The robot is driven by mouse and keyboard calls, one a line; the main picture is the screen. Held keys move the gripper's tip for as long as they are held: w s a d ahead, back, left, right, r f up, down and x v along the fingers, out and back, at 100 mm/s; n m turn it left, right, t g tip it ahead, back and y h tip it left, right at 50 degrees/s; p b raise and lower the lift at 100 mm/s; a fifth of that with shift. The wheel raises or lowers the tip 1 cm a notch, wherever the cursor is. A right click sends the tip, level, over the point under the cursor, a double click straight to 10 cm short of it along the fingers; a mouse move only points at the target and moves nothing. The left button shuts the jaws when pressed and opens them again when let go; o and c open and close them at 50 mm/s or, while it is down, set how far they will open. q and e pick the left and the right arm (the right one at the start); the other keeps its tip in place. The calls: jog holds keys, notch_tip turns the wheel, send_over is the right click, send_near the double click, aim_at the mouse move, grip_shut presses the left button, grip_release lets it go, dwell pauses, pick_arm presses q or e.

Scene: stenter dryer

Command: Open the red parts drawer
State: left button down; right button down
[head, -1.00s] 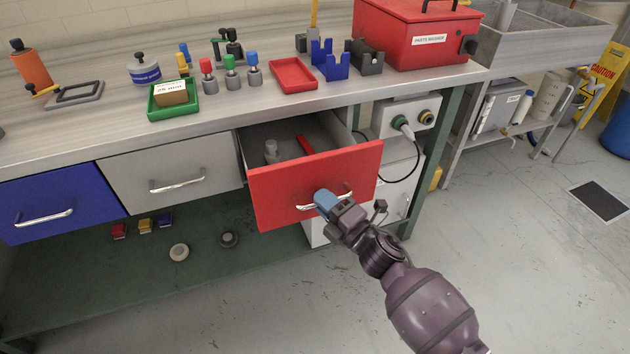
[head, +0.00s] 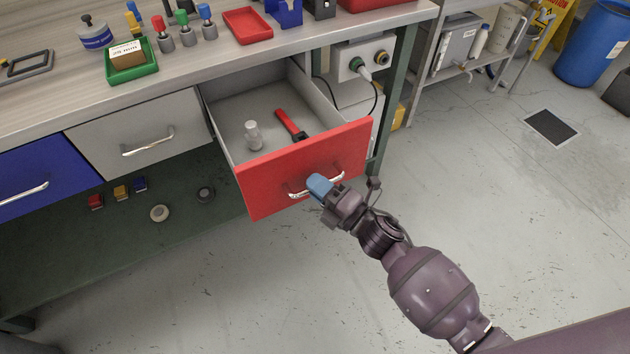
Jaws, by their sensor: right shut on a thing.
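The red parts drawer (head: 268,184) stands pulled well out of the bench at its right end. Its grey inside is open to view and holds a red-handled tool (head: 287,122) and a small pale cylindrical item (head: 253,135). My right gripper (head: 319,187) is at the front of the drawer, shut on its silver handle (head: 299,193). A blue part at the gripper's tip covers some of the handle. My left gripper is not in view.
A closed grey drawer (head: 140,137) and a closed blue drawer (head: 30,186) sit to the left. A green bench leg (head: 392,95) and a socket box (head: 362,58) with a cable are just right of the red drawer. The floor (head: 230,300) in front is clear.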

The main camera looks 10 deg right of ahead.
jog(key=c, duration=1.2)
grip_release()
jog(key=shift+s+d, duration=0.1)
jog(key=v, duration=1)
jog(key=shift+s+d+f, duration=0.1)
jog(key=shift+s+d, duration=0.1)
jog(key=shift+s, duration=0.05)
